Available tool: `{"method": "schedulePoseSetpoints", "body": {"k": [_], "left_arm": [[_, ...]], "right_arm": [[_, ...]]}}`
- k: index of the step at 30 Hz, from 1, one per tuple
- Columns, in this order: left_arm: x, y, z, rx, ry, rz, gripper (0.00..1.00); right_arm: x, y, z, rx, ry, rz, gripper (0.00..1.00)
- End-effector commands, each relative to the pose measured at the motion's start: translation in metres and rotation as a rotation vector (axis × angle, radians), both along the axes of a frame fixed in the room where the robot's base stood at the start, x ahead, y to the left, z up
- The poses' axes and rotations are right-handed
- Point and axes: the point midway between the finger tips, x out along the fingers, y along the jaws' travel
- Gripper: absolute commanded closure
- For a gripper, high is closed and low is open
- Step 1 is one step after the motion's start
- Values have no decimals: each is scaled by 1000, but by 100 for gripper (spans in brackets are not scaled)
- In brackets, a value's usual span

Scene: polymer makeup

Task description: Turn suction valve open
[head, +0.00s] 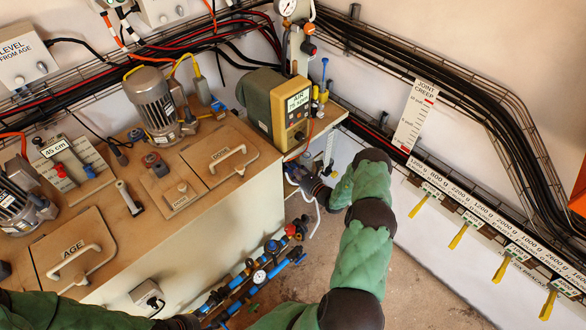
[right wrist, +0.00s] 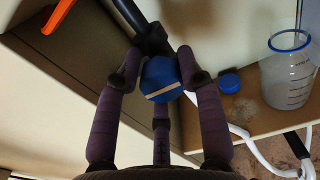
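A blue valve knob (right wrist: 160,78) with a pale stripe sits on a dark pipe in the right wrist view; I take it for the suction valve handle. The dark fingers of my right gripper (right wrist: 159,65) bend in around it, with tips close against its sides and the third finger below. In the head view my right gripper (head: 308,184) is low at the right end of the bench, and the knob is mostly hidden there. My left gripper (head: 181,322) shows only as a dark part at the bottom edge, so its fingers cannot be made out.
The wooden-topped bench (head: 225,178) carries a motor (head: 153,103) and hatches. Blue pipes with red fittings (head: 265,262) run along its front. A clear graduated container (right wrist: 288,70) and a blue cap (right wrist: 229,83) stand right of the knob. Yellow handles (head: 458,237) line the right wall.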

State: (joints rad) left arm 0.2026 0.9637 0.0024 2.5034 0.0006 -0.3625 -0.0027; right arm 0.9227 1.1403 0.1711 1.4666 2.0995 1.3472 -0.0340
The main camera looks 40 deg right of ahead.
Motion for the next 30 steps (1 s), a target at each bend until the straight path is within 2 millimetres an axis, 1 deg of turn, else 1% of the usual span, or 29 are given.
{"method": "schedulePoseSetpoints", "body": {"k": [8, 19, 25, 30], "left_arm": [[0, 0, 0, 0, 0, 0, 53], [0, 0, -1, 0, 0, 0, 53], [0, 0, -3, 0, 0, 0, 53], [0, 0, -5, 0, 0, 0, 53]], "right_arm": [[1, -2, 3, -10, -7, 0, 95], [2, -2, 5, -74, -15, -1, 95], [2, -2, 5, -171, -25, 0, 95], [2, -2, 5, -318, -39, -1, 95]]}}
